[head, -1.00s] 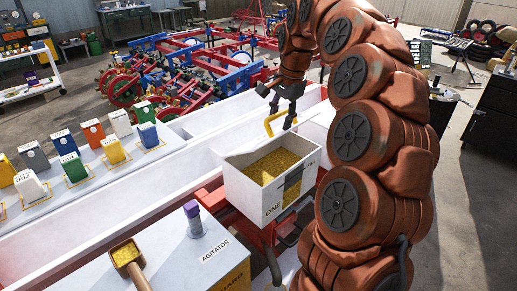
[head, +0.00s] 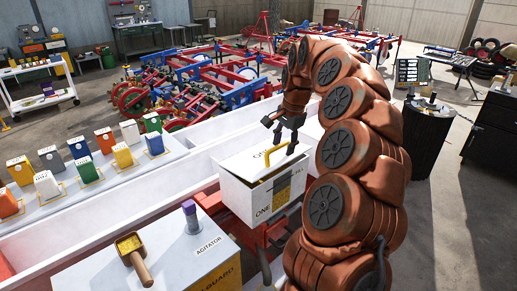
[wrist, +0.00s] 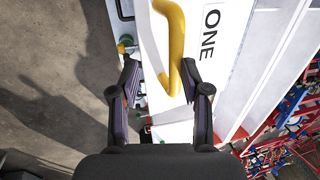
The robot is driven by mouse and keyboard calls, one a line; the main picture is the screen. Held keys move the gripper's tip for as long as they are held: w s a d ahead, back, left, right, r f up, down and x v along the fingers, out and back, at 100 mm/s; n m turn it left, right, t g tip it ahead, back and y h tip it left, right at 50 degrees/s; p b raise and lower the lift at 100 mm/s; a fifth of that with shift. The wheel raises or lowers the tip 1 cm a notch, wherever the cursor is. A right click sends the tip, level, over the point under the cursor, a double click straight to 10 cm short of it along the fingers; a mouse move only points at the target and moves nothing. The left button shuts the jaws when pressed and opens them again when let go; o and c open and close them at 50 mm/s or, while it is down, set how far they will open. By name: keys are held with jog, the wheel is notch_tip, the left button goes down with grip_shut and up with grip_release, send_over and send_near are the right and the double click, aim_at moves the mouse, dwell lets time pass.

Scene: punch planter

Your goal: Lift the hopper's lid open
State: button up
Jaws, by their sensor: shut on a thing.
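The hopper (head: 240,203) is a white box marked "ONE" with a yellow patch on its front, left of my arm in the head view. Its white lid (head: 245,163) now lies low over the top and hides the grain; a narrow dark gap seems to show under its near edge. The lid's yellow handle (head: 268,155) stands up from it. My gripper (head: 284,146) is at the handle. In the wrist view my gripper (wrist: 161,82) has its two fingers on either side of the yellow handle (wrist: 177,50), shut on it; the exact contact is hard to see.
A long white trough (head: 130,205) runs beside the hopper. A scoop of grain (head: 132,250) and a purple-capped bottle (head: 190,214) sit on the near "AGITATOR" top. Several coloured seed boxes (head: 84,170) stand at left. Red and blue machinery (head: 200,80) lies behind.

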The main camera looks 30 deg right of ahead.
jog(key=s+a+r+n, duration=0.2)
jog(key=a, duration=0.4)
jog(key=s+a+r+n, duration=0.3)
jog(key=a, duration=0.2)
jog(key=shift+a+r+n+g, duration=0.15)
jog(key=shift+a+n+g, duration=0.15)
jog(key=shift+a, duration=0.05)
dwell(0.5)
jog(key=shift+s, duration=0.1)
